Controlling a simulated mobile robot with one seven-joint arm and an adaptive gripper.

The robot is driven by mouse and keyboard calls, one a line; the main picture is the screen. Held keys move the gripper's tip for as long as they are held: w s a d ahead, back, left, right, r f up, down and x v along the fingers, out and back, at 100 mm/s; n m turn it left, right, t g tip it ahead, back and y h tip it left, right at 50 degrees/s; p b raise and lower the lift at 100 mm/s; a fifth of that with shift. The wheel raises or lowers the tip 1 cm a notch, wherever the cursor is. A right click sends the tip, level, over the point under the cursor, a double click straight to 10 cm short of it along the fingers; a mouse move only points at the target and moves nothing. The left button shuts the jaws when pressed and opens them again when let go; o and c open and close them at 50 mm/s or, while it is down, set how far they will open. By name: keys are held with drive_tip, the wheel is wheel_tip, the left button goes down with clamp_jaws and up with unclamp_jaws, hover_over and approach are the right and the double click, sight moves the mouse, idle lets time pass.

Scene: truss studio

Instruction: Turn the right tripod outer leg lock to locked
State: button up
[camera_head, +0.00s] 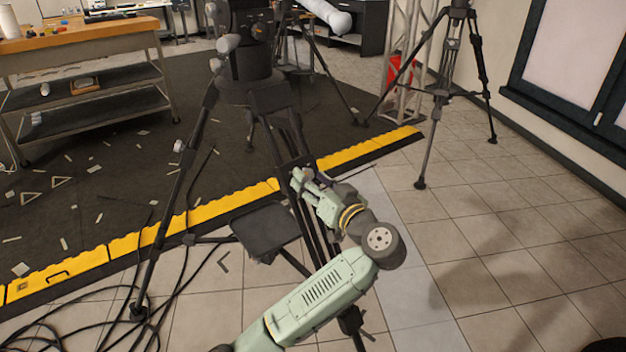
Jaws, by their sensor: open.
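A large black tripod (268,98) stands close by, left of centre, its legs spread across the floor. A second black tripod (440,95) stands farther back at the upper right. My green arm reaches up from the bottom, and my gripper (299,176) is at the near tripod's right front leg. The gripper is open and overlaps the leg in the picture; I cannot tell whether it touches it. No leg lock can be made out at the gripper, as the gripper and arm cover part of this leg. A small pale knob (178,146) shows by the left leg.
A yellow-edged cable ramp (225,205) crosses the floor behind the gripper. Black cables (75,318) lie at lower left. A wooden-topped workbench (85,45) stands at upper left. A truss (412,60) stands at the back. The tiled floor at right is mostly clear.

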drive_tip(key=shift+c, duration=0.4)
clamp_jaws()
